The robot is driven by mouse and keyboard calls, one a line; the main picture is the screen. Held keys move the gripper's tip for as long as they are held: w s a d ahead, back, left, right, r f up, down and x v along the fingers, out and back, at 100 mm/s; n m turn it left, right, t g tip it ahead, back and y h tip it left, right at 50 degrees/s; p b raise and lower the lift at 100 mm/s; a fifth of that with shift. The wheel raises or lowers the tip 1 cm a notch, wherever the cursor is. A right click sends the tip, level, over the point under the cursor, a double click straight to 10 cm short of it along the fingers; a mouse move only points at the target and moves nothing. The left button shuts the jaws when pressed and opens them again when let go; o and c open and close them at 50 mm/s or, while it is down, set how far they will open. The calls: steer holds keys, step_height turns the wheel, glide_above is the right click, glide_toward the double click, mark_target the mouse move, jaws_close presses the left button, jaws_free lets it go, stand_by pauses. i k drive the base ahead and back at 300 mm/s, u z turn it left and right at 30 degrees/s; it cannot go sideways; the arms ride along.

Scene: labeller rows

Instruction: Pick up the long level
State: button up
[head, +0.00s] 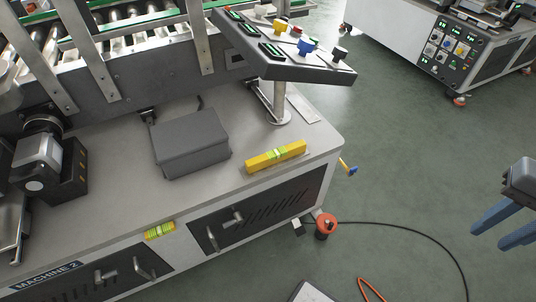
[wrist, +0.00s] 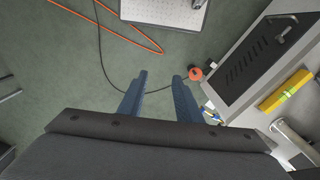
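The long level (head: 276,156) is a yellow bar with a green vial in its middle. It lies on the grey machine top, near the front right corner. It also shows at the right side of the wrist view (wrist: 285,91). A short yellow-green level (head: 160,231) sits at the machine's front edge, further left. My gripper (head: 503,234) is at the right edge of the head view, over the floor and well apart from the long level. Its blue fingers (wrist: 159,80) are spread, with only floor and a cable showing between them.
A grey box (head: 190,142) stands left of the long level. A control panel (head: 285,50) on a post overhangs the machine top behind it. A red-topped foot (head: 325,224), a black cable and an orange cable (head: 371,288) are on the floor. A second machine (head: 440,45) stands at back right.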

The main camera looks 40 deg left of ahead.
mark_target(280, 153)
steer(key=u, duration=1.65)
steer(key=k, duration=1.25)
steer(key=u, duration=0.8)
steer(key=i, duration=0.6)
steer(key=u, duration=0.55)
steer(key=i, duration=0.65)
steer(key=z, duration=0.75)
steer(key=i, duration=0.55)
steer(key=z, duration=0.65)
